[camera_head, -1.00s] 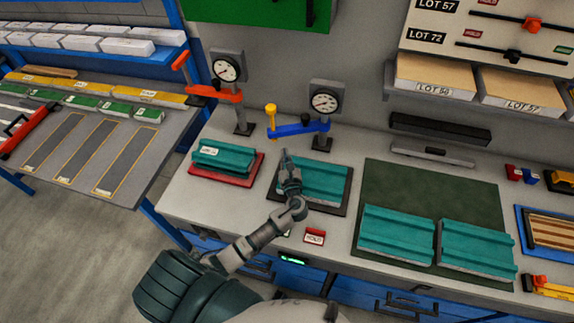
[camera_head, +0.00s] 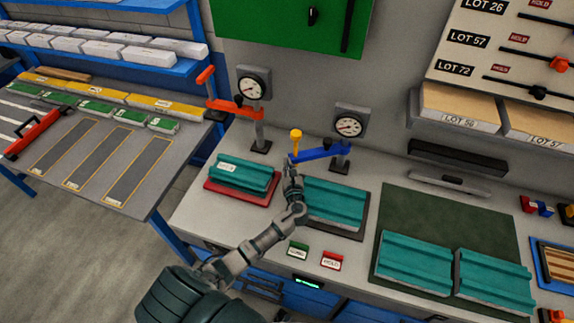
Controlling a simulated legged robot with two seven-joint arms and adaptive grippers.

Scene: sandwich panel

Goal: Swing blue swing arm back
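The blue swing arm (camera_head: 322,153) reaches left from the post under the right dial gauge (camera_head: 348,126). A yellow knob (camera_head: 296,136) stands upright at its left end. My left gripper (camera_head: 291,168) is just below and in front of that end, over the left edge of a teal panel (camera_head: 334,204) on a dark plate. Whether its fingers touch the arm or are open is too small to tell. My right gripper is out of view.
A red swing arm (camera_head: 235,107) with its own gauge (camera_head: 251,88) stands to the left, above a teal panel on a red plate (camera_head: 239,192). Green (camera_head: 298,249) and red (camera_head: 331,260) tags sit at the front edge. More teal panels (camera_head: 415,262) lie on a green mat at right.

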